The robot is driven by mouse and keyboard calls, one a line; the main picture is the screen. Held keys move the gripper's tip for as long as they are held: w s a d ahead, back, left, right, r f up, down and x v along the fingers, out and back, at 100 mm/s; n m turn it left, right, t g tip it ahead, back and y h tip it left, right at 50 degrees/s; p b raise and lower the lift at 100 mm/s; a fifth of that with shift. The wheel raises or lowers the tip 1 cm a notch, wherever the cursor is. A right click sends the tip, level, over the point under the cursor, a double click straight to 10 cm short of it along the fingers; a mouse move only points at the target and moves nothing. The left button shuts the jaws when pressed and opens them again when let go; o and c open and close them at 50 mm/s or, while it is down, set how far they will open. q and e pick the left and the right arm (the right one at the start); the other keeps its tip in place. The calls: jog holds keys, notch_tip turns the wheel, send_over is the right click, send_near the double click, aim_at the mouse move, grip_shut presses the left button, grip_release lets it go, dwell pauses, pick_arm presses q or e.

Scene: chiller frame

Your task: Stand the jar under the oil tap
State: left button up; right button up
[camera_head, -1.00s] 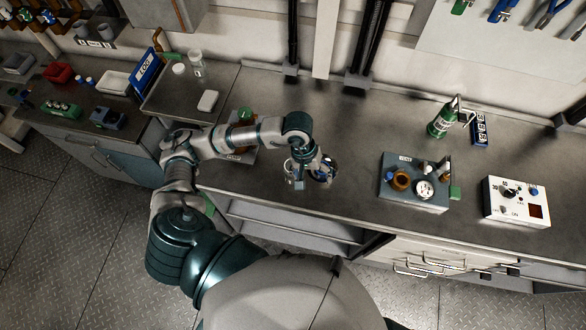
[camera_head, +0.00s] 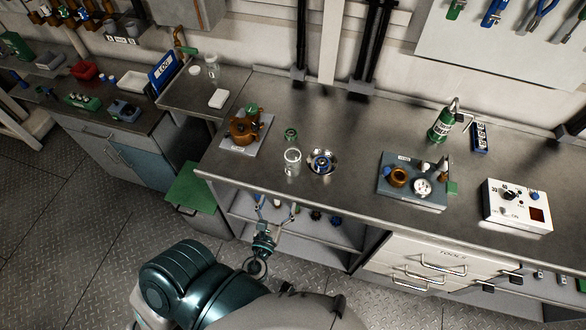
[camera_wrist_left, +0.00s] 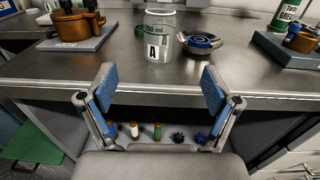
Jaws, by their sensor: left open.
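A clear glass jar (camera_head: 292,162) stands upright on the bench near its front edge. In the left wrist view the jar (camera_wrist_left: 158,38) shows an "A" label, straight ahead beyond my fingers. My left gripper (camera_head: 276,206) is open and empty, in front of the bench and below its top, apart from the jar. Its two blue-padded fingers (camera_wrist_left: 158,82) are spread wide. A brown tap-like fitting (camera_head: 180,42) is on the wall at the back left; I cannot tell whether it is the oil tap. My right gripper is not in view.
Right of the jar is a metal bowl (camera_head: 321,162); behind it is a small green-topped item (camera_head: 290,134). A brown pot (camera_head: 242,130) sits on a grey plate to the left. An open shelf (camera_head: 300,228) holds small bottles below. The bench behind the jar is mostly clear.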

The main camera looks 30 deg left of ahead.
pick_arm(q)
jog(key=p, duration=0.2)
send_near(291, 166)
jog(key=shift+x, duration=0.9)
jog(key=x, duration=0.5)
jog(key=shift+p, duration=0.3)
jog(key=shift+w, duration=0.55)
jog(key=x, duration=0.2)
jog(key=p+x, duration=0.1)
jog(key=x, duration=0.1)
jog(key=shift+w+a, duration=0.25)
jog(key=shift+a, duration=0.05)
jog(key=shift+w+a+f, duration=0.2)
jog(key=shift+w, duration=0.15)
jog(key=shift+c, duration=0.4)
jog(key=shift+s, duration=0.1)
jog(key=c, duration=0.4)
jog(key=shift+d, duration=0.15)
jog(key=c, duration=0.9)
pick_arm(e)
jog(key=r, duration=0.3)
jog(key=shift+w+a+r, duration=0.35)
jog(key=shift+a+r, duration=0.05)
